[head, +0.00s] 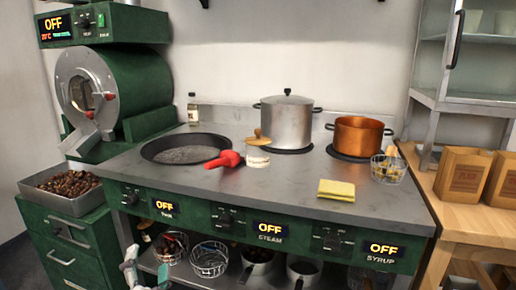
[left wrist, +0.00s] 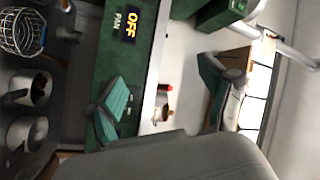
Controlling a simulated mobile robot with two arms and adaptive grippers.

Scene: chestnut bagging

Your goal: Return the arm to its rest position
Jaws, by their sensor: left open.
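My left gripper (head: 130,268) shows small at the bottom edge of the head view, low in front of the green counter front. In the left wrist view its two teal fingers (left wrist: 162,92) stand wide apart, with nothing held between them. Behind them are the green counter front and the PAN display (left wrist: 130,24), which reads OFF. A small jar and a red item show on the counter beyond, apart from the fingers. My right gripper is in neither view.
The counter (head: 270,190) holds a wide pan (head: 185,149), a steel pot (head: 287,122), a copper pot (head: 358,136), a red-handled tool (head: 224,160) and a yellow cloth (head: 336,189). Wire baskets (head: 209,260) and pots fill the shelf below. A chestnut tray (head: 68,185) stands left.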

